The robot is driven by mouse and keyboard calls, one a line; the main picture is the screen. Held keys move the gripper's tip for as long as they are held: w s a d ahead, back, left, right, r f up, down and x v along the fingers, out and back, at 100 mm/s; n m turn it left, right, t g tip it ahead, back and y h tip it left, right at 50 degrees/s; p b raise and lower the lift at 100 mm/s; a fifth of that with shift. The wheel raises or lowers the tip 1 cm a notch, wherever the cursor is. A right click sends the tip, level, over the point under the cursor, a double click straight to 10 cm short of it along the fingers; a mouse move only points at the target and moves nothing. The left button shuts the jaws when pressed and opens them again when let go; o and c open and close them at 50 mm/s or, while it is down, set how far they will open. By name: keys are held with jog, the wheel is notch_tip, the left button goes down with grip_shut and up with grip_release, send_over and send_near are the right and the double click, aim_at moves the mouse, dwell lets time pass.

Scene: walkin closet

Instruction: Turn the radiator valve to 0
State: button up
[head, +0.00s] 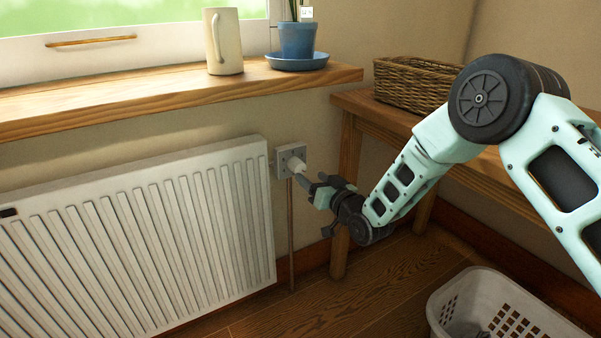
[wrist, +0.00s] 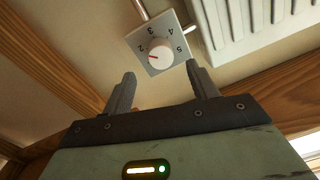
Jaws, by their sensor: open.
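The radiator valve is a white round knob (head: 296,164) on a square grey plate (head: 283,154), fixed to the wall at the radiator's right end. In the wrist view the knob (wrist: 161,54) sits on its plate with the numerals 2, 3, 4 and 5 readable. A red mark on the knob points left, close to the 2 and slightly below it. No 0 is readable. My gripper (head: 309,183) is close in front of the knob. In the wrist view my gripper (wrist: 161,75) is open and empty, its fingertips just short of the knob and spread wider than it.
The white radiator (head: 150,230) is left of the valve, with a pipe (head: 291,235) below the plate. A wooden sill (head: 170,92) above holds a mug (head: 223,42) and a blue pot (head: 297,40). A wooden bench (head: 349,150) with a wicker basket (head: 415,86) and a white laundry basket (head: 505,305) are at right.

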aim_at(301, 169)
jog(key=b+x, duration=0.1)
jog(key=x, duration=0.6)
jog(key=c, duration=1)
